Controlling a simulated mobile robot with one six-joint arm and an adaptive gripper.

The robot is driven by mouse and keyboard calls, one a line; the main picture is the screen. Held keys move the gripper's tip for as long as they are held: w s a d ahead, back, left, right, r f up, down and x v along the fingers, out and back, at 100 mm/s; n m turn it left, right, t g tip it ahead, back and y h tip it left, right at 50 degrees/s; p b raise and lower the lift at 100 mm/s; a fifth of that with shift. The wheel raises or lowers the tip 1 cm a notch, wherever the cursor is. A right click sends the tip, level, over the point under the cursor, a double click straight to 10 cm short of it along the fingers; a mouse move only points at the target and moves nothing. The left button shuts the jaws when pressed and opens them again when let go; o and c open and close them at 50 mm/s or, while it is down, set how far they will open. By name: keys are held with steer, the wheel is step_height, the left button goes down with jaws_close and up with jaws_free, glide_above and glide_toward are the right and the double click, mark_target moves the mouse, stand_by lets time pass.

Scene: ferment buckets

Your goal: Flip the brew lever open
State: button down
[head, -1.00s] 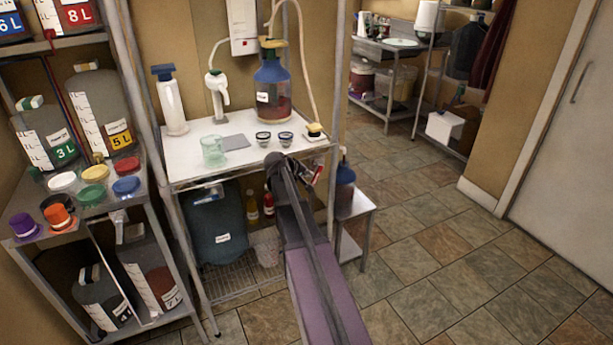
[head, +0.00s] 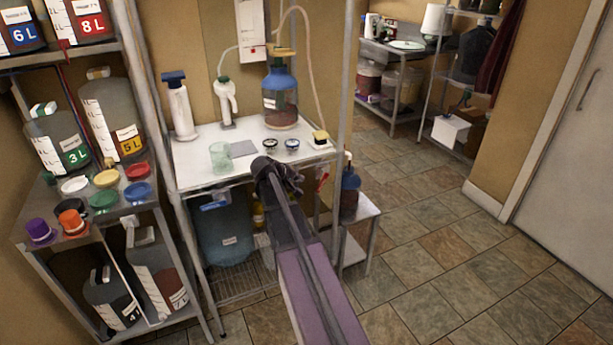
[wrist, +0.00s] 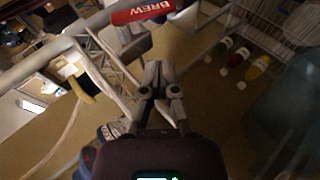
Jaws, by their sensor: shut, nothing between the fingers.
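The brew lever (wrist: 148,11) is a red bar with white BREW lettering at the top of the wrist view. In the head view a small red piece (head: 322,180), which appears to be this lever, shows below the front right of the white table, right of my arm. My gripper (wrist: 158,68) is shut and empty in the wrist view. Its fingertips sit below the lever in that picture, apart from it. A grey block-like piece lies between the fingertips and the lever. In the head view my own arm hides the gripper.
The white table (head: 190,165) bears a blue-topped jar (head: 280,95), a pump bottle and cups. Metal posts and a bracket (wrist: 105,70) crowd the gripper's left. Small bottles (wrist: 257,67) and a teal bucket (head: 222,238) are under the table. Floor is free at right.

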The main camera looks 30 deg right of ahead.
steer(key=p+v, duration=0.3)
steer(key=v, duration=0.3)
steer(key=shift+a, duration=0.35)
stand_by(0.3)
steer(key=s+a+g+y+p, duration=0.1)
steer(key=s+a+y+p, duration=0.2)
steer(key=s+a, duration=0.6)
steer(key=s+a+g+y+p, duration=0.1)
steer(key=s+a+y+p, duration=0.3)
steer(key=a, duration=1.4)
steer(key=s+y, duration=0.3)
steer(key=s, duration=0.3)
steer(key=shift+a+n, duration=0.3)
steer(key=shift+a, duration=0.05)
steer(key=shift+f, duration=0.15)
